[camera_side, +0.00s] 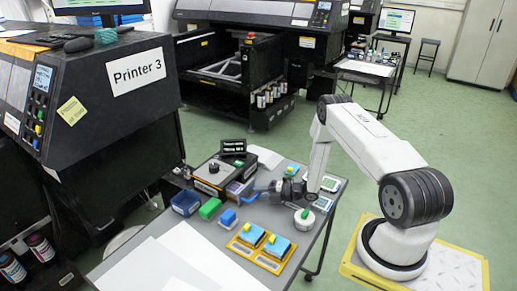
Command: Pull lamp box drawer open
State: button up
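The lamp box (211,177) looks like a dark box with yellow-orange edging and a round knob on top, standing on the grey table at the back left. A purplish part (236,188) shows at its right front; I cannot tell whether it is the drawer or how far it is out. My gripper (248,198) reaches in from the right, low over the table, with its blue fingertips close to that front. Contact between the fingertips and the box is too small to make out, as is the gap between the fingers.
Near the box are a blue bin (185,203), a green block (210,208), a blue block (228,217) and a black labelled box (233,148). An orange tray (253,257) holds blue and yellow pieces. A white round dish (304,223) stands right. White sheets cover the front left.

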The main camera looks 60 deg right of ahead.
jog(key=shift+w+a+f, duration=0.1)
jog(key=shift+w+a, duration=0.15)
jog(key=shift+w, duration=0.25)
grip_shut()
dwell(1.2)
